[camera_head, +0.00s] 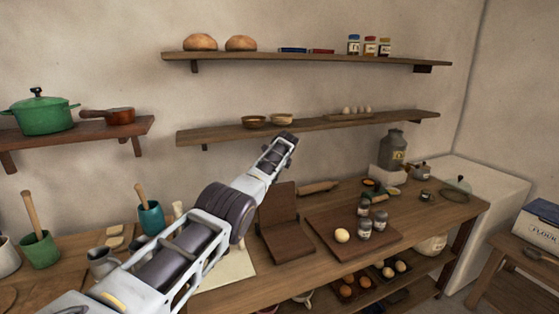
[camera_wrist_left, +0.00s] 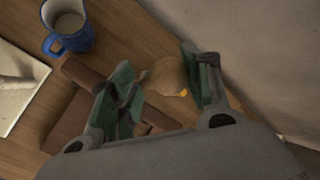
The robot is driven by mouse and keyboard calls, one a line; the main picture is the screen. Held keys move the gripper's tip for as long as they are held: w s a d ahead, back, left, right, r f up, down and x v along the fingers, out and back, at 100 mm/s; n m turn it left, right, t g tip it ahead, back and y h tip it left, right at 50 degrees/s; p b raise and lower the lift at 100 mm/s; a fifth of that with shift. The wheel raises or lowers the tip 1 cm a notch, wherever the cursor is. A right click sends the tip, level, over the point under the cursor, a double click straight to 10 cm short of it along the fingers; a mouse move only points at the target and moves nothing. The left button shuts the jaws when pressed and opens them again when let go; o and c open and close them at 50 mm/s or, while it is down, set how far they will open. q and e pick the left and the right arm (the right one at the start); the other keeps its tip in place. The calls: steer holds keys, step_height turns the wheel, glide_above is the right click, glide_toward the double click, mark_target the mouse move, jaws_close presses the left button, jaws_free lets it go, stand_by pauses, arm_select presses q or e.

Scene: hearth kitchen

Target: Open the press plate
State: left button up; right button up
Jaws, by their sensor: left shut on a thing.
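The wooden press stands on the counter in the head view. Its brown plate (camera_head: 278,206) is raised upright on its flat base (camera_head: 288,243). My left arm comes in from lower left and ends above and behind the plate; the fingers are hard to make out there. In the left wrist view my left gripper (camera_wrist_left: 163,85) has green-padded fingers around a tan, roundish thing (camera_wrist_left: 165,72) with a small orange spot. What that thing is cannot be told. The brown press (camera_wrist_left: 70,125) shows below the fingers, partly hidden. My right gripper is not in view.
A board (camera_head: 325,255) with jars and a pale ball lies right of the press, a rolling pin (camera_head: 319,187) behind it. The lower shelf (camera_head: 340,127) is close to my arm's end. A blue mug (camera_wrist_left: 70,42) stands left of the fingers.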

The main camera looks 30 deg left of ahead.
arm_select(q)
steer(key=shift+v, duration=1.5)
steer(key=v, duration=0.8)
steer(key=shift+s+r, duration=0.15)
steer(key=shift+r, duration=0.05)
steer(key=shift+d+f, duration=0.1)
